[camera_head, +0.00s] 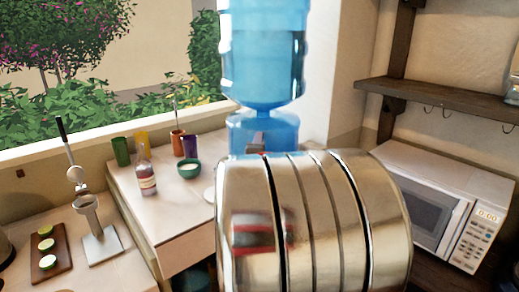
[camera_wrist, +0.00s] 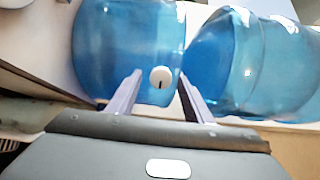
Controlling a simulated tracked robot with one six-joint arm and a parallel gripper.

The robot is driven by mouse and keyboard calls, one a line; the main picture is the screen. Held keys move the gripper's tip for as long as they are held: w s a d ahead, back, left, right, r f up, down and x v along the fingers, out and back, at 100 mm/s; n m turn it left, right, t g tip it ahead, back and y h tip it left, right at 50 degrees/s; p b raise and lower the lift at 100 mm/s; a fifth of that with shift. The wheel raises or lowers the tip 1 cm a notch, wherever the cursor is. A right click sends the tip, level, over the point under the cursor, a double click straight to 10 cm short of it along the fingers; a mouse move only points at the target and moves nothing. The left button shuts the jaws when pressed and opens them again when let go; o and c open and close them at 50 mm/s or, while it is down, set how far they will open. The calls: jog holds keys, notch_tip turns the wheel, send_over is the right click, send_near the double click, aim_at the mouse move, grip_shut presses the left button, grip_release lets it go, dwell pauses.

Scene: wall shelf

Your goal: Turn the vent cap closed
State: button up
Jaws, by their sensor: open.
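The vent cap (camera_wrist: 161,79) is a small round white cap with a short dark mark. It sits on a clear blue water container (camera_wrist: 108,45), which also shows in the head view (camera_head: 237,135). My gripper (camera_wrist: 160,76) is open, with one finger on each side of the cap in the wrist view. Small gaps show between cap and fingers; whether the fingers reach its depth is unclear. A large blue bottle (camera_wrist: 235,65) adjoins the container; in the head view it stands upright on top (camera_head: 262,55). Neither the cap nor my fingers can be made out in the head view.
Left of the container, the counter (camera_head: 190,230) holds a small bottle (camera_head: 146,178), a green bowl (camera_head: 189,169) and several coloured cups. A board (camera_head: 50,268) with green-topped pieces lies further left. A microwave (camera_head: 440,200) and a wooden shelf (camera_head: 430,95) are at the right.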

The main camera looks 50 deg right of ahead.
jog(key=v, duration=1.3)
jog(key=shift+s+a, duration=0.25)
jog(key=shift+a, duration=0.05)
jog(key=shift+f, duration=0.1)
jog(key=w+a+f+n+t+y, duration=0.1)
jog(key=w+a+f+n+y, duration=0.15)
jog(key=a+n+y, duration=0.4)
jog(key=w+a+f+n+y, duration=0.1)
jog(key=w+a+n, duration=0.25)
jog(key=a, duration=0.55)
jog(key=w+a+f+n+t+y, duration=0.1)
jog(key=w+a+f+n+y, duration=0.1)
jog(key=a+n+y, duration=0.35)
jog(key=s+a+f+n+g+y, duration=0.1)
jog(key=s+a+f+n+g, duration=0.2)
jog(key=s+a+n, duration=0.3)
jog(key=s+a+f+n+g+y, duration=0.1)
jog(key=s+a+f+n+g, duration=0.1)
jog(key=s+a+n, duration=0.5)
jog(key=a+n+g, duration=0.1)
jog(key=a, duration=0.1)
jog(key=shift+s+a+f, duration=0.3)
jog(key=shift+a+f, duration=0.1)
